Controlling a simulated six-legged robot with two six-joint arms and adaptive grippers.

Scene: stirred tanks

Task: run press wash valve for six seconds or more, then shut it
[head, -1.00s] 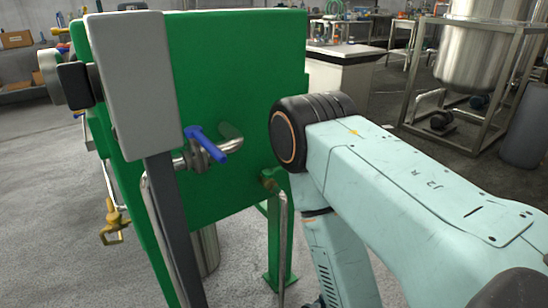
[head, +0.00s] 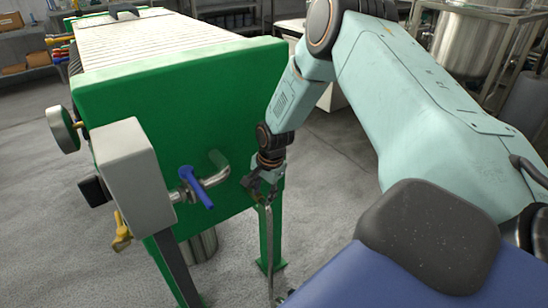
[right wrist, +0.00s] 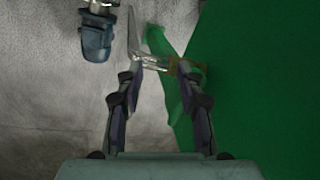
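The green press (head: 110,120) stands at left in the head view. A blue lever valve (head: 196,187) sits on a metal pipe on its end face. A yellow-handled valve (head: 121,232) is at its lower left. A dark blue part (right wrist: 95,38), perhaps the blue lever, is at upper left. My left gripper is out of view.
A grey box (head: 135,175) on a post stands in front of the press's left side. A steel tank (head: 470,40) in a frame is at back right. Bare grey floor (head: 335,160) lies to the right of the press.

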